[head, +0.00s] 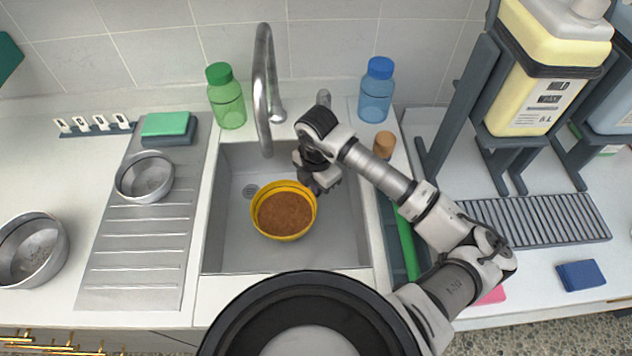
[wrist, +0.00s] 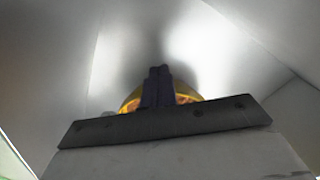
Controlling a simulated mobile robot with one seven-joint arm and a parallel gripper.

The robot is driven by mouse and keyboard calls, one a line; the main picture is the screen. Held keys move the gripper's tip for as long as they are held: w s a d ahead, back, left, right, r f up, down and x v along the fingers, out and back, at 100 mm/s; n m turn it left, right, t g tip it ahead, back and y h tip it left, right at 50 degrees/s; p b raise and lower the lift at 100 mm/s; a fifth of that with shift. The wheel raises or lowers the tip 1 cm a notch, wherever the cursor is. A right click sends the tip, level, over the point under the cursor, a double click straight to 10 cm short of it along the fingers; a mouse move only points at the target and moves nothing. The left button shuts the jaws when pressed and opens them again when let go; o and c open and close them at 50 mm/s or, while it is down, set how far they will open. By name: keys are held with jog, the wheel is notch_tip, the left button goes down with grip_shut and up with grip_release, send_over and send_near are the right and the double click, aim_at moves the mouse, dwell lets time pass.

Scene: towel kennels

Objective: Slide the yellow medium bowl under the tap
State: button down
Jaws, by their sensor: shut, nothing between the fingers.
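The yellow bowl (head: 284,231) stands upright on the sink floor and holds something brown and grainy. It is a little right of the sink's middle. The metal tap (head: 264,85) rises behind the sink, and its spout shows above and behind the bowl. My gripper (head: 316,190) is down in the sink at the bowl's back right side. Its fingers are shut and empty; I cannot tell whether they touch the bowl. In the wrist view the closed fingers (wrist: 157,85) point at the bowl (wrist: 131,103), which they partly hide.
Green (head: 227,100) and blue (head: 376,92) bottles stand behind the sink. Two metal bowls (head: 145,178) (head: 32,250) are at left. A dish rack (head: 535,220) is at right.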

jog(key=shift+s+a+f, duration=0.1)
dwell(0.3)
jog(key=shift+s+a+f+b, duration=0.15)
jog(key=shift+b, duration=0.4)
jog(key=shift+s+a+b, duration=0.15)
jog(key=shift+a+b, duration=0.05)
jog(key=shift+b, duration=0.15)
jog(key=shift+s+a+r, duration=0.25)
jog(key=shift+a, duration=0.05)
jog(key=shift+d, duration=0.1)
jog(key=shift+w, duration=0.1)
